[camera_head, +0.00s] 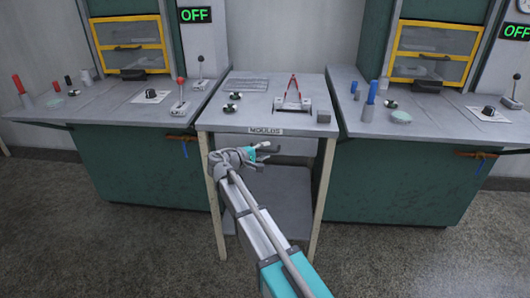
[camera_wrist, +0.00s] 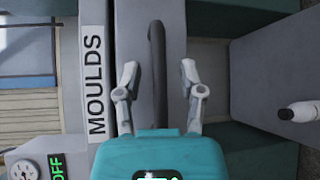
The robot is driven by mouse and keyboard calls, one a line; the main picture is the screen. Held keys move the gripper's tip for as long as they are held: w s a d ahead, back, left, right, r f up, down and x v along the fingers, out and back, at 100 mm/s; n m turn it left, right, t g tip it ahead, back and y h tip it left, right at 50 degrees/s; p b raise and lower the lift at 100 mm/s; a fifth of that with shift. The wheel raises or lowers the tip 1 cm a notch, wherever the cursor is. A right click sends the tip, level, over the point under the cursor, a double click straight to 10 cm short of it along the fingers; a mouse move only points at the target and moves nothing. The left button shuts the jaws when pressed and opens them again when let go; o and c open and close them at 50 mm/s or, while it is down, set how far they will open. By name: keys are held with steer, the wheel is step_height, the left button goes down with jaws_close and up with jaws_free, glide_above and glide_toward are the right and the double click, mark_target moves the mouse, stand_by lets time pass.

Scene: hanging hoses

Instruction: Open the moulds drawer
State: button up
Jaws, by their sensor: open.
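The moulds drawer (camera_wrist: 172,25) is a grey front under the top of the middle table, beside a white label reading MOULDS (camera_head: 265,131); the label also shows sideways in the wrist view (camera_wrist: 95,85). Its dark bar handle (camera_wrist: 157,75) runs up the middle of the wrist view. My gripper (camera_head: 268,151) is open in front of the drawer and hides part of it in the head view. In the wrist view its fingers (camera_wrist: 159,72) stand on either side of the handle, with gaps on both sides. I cannot tell whether the fingertips reach as deep as the handle.
Green machine benches stand close on the left (camera_head: 140,175) and right (camera_head: 400,180). The table has a lower shelf (camera_head: 285,205). Floor in front is clear.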

jaws_close()
stand_by(0.3)
steer(key=shift+s, duration=0.1)
